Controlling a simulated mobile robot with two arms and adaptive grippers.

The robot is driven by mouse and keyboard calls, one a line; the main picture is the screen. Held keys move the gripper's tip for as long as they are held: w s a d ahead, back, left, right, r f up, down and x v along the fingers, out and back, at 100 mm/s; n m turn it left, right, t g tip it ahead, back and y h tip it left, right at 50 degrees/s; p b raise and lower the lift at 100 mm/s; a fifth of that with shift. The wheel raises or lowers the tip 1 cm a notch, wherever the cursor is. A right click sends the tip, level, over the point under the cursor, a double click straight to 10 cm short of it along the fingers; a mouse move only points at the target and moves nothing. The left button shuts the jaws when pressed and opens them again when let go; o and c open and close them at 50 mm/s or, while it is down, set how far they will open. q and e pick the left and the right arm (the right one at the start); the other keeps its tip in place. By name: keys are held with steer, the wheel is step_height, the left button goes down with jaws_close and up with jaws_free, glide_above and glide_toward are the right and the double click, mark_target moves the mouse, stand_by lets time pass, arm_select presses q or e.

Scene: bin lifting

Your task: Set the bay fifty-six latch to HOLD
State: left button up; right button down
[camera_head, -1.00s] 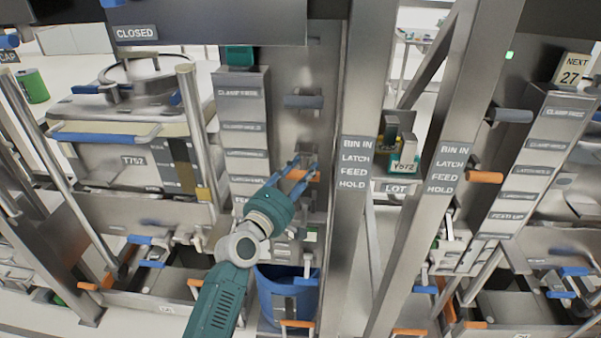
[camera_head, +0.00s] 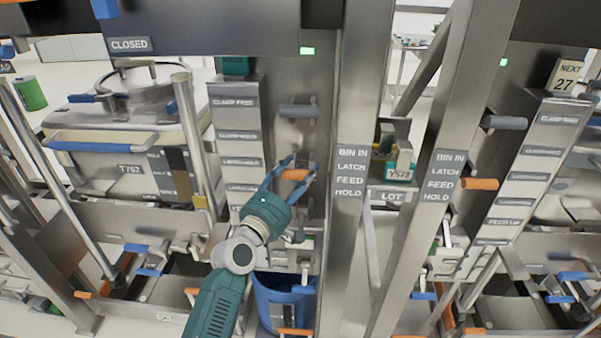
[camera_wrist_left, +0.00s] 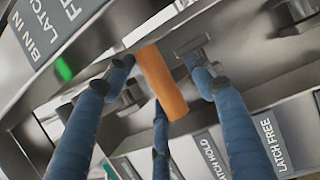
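An orange latch handle (camera_head: 295,174) sticks out from the grey panel beside the post labelled BIN IN, LATCH, FEED, HOLD. My left gripper (camera_head: 292,170) is at it, with blue fingers spread on both sides. In the left wrist view the orange handle (camera_wrist_left: 161,82) lies between the open fingers, with small gaps at its sides. A LATCH HOLD label (camera_wrist_left: 208,155) and a LATCH FREE label (camera_wrist_left: 270,145) show near it. I see no bay number fifty-six. My right gripper is not in view.
A grey handle (camera_head: 298,111) sits above the orange one. A similar bay to the right has its own orange handle (camera_head: 479,184). A blue bin (camera_head: 283,300) stands below my arm. Steel posts (camera_head: 353,230) stand close to the gripper's right.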

arm_select(q)
steer(key=shift+s+a+r+p, duration=0.35)
steer(key=shift+s+r+p, duration=0.25)
steer(key=shift+s+p, duration=0.1)
steer(key=shift+s+a+r+p, duration=0.35)
steer(key=shift+s+r+p, duration=0.2)
steer(key=shift+s+p, duration=0.1)
steer(key=shift+s+a+r+p, duration=0.45)
steer(key=shift+s+r+p, duration=0.3)
steer(key=shift+p, duration=0.1)
steer(key=s+r+p, duration=0.1)
steer(key=s+a+r+p, duration=0.1)
steer(key=s, duration=0.1)
steer(key=s+a+p, duration=0.1)
steer(key=shift+s+r, duration=0.2)
steer(key=shift+r, duration=0.2)
steer(key=r+v, duration=0.1)
steer(key=v, duration=1.1)
steer(key=shift+f+p, duration=0.3)
steer(key=shift+f, duration=0.15)
